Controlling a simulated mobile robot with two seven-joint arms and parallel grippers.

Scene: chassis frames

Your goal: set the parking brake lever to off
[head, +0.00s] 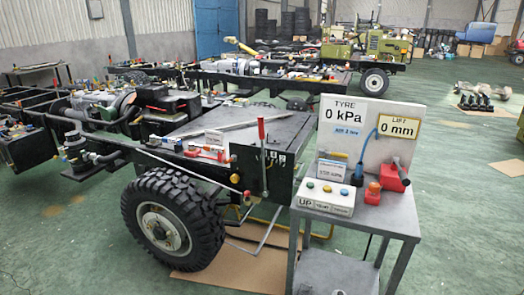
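A tall dark lever with a red grip (262,128) stands nearly upright at the near end of the black chassis frame (290,165), just above and right of the big tyre. It looks like the parking brake lever. No on or off marking is readable beside it. Neither of my grippers shows in the head view.
A grey metal stand (390,218) at right carries a button box (325,198), red and blue tools and a white board (372,130) reading "TYRE 0 kPa" and "LIFT 0 mm". The large black tyre (170,222) juts out at left. Green floor is open at far right.

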